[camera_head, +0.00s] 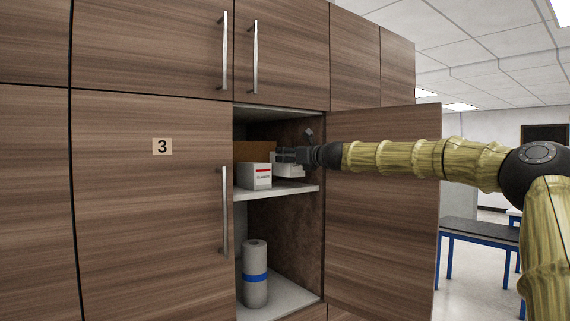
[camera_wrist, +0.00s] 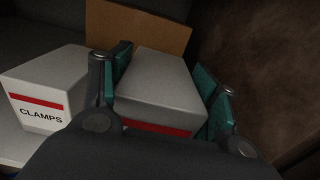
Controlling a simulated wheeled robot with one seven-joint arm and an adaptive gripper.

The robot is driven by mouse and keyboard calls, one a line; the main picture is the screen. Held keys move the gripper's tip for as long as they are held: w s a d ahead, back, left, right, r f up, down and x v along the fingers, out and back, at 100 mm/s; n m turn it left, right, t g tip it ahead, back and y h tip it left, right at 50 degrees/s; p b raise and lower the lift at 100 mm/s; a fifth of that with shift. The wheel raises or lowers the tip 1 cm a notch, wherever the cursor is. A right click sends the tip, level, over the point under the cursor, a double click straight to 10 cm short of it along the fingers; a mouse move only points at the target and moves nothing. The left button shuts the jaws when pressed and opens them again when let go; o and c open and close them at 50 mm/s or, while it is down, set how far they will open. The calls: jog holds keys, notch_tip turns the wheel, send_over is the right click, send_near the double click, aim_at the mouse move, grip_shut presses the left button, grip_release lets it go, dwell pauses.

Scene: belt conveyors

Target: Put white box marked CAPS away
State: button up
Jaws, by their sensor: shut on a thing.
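In the wrist view a white box with a red stripe (camera_wrist: 158,83) sits between the two fingers of my gripper (camera_wrist: 165,93), which is shut on it. My gripper's body covers the front below the stripe, so its lettering is hidden. In the head view my gripper (camera_head: 290,156) reaches into the open cupboard, and the white box (camera_head: 288,171) is at the upper shelf (camera_head: 275,192), partly behind the CLAMPS box. I cannot tell whether it touches the shelf.
A white box marked CLAMPS (camera_head: 256,176) stands just left of the held box; it also shows in the wrist view (camera_wrist: 45,88). A brown cardboard piece (camera_wrist: 138,32) is behind. A roll with a blue band (camera_head: 256,273) stands below. The open door (camera_head: 385,215) is at right.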

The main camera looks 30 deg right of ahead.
jog(key=shift+w, duration=0.95)
jog(key=shift+w+a+p, duration=0.2)
jog(key=shift+w+p, duration=0.2)
jog(key=shift+w, duration=0.05)
jog(key=shift+d+f+p, duration=0.15)
jog(key=shift+f+p, duration=0.2)
jog(key=shift+f, duration=1.4)
